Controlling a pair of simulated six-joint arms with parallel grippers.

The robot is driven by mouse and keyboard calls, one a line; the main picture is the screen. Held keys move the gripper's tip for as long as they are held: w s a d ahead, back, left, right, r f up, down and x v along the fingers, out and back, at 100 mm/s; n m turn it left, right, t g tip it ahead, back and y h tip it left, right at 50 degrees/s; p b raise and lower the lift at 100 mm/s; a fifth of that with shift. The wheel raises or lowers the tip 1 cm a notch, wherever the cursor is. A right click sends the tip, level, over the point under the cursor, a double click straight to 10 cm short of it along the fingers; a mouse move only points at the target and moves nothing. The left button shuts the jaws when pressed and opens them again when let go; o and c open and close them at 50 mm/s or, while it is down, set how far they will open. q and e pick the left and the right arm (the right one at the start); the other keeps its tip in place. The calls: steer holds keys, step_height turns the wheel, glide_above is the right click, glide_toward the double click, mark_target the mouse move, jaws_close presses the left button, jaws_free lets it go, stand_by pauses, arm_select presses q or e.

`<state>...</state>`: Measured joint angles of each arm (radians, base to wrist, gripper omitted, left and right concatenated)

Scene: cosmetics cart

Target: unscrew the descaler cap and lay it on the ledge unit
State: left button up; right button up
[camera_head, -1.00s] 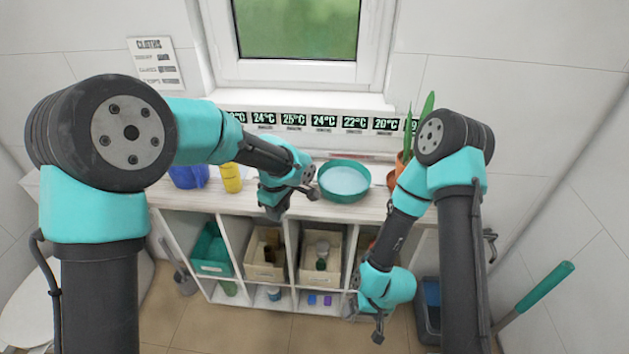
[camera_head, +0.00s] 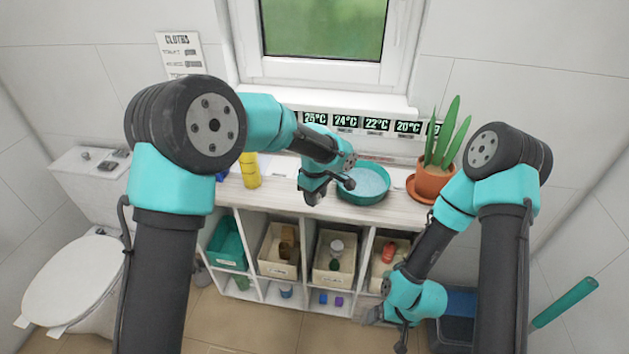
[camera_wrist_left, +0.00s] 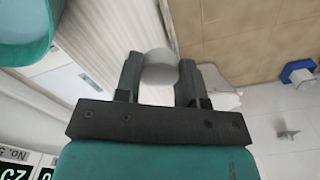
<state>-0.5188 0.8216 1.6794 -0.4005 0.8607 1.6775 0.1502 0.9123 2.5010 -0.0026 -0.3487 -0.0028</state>
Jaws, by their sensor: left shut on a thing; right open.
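My left gripper (camera_head: 314,198) is over the front edge of the ledge unit's pale wooden top (camera_head: 285,196), just left of the teal basin. In the left wrist view its two fingers (camera_wrist_left: 160,82) are shut on a white round cap-like piece (camera_wrist_left: 160,66). No bottle shows below that piece, though the gripper body hides part of the view. A yellow bottle (camera_head: 250,172) stands on the top at the left; I cannot tell whether it is the descaler. My right gripper (camera_head: 402,340) hangs low in front of the unit's right end, open and seemingly empty.
The teal basin (camera_head: 364,196) and a potted plant (camera_head: 434,180) occupy the top's right part. Bins such as the teal one (camera_head: 228,245) fill the cubbies below. A toilet (camera_head: 75,280) is at left, a dark bin (camera_head: 455,335) at right. Wood is bare left of my left gripper.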

arm_select(q)
steer(key=w, duration=0.7)
steer(key=w+f, duration=0.1)
steer(key=w, duration=0.3)
steer(key=shift+w+d, duration=0.2)
steer(key=shift+d, duration=0.05)
steer(key=shift+f, duration=1.8)
steer(key=shift+f, duration=0.1)
steer(key=o, duration=1)
step_height(320, 180, up, 12)
